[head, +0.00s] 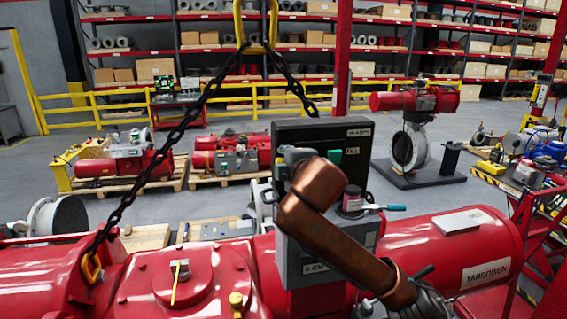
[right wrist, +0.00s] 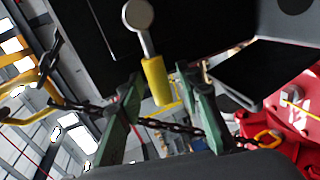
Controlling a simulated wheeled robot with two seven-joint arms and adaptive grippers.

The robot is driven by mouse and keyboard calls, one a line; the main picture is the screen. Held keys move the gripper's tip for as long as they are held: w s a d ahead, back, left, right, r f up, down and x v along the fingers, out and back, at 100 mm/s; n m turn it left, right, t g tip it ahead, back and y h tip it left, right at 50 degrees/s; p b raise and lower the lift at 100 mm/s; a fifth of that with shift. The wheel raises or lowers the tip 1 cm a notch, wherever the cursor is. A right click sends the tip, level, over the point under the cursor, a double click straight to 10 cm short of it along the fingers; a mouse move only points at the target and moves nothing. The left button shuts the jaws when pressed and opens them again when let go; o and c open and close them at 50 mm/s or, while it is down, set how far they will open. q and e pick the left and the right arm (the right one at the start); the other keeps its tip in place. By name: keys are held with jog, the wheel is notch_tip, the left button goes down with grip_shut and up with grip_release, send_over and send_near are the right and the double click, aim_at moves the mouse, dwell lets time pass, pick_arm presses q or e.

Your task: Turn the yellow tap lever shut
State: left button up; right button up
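The yellow tap lever (right wrist: 156,80) shows in the right wrist view, with a round metal hub at its top and a yellow sleeve pointing down. My right gripper (right wrist: 160,92) is open, with one green finger on each side of the yellow sleeve. Gaps show between sleeve and fingers, and I see no grip. In the head view my right gripper (head: 286,168) is at the left side of the dark control box (head: 318,133), its fingertips hard to see. My left gripper is not in view.
The box stands on a large red actuator (head: 455,240). A dark chain (head: 140,185) hangs to its left from a yellow hook.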

jog(key=v, duration=1.2)
jog(key=shift+a, duration=0.15)
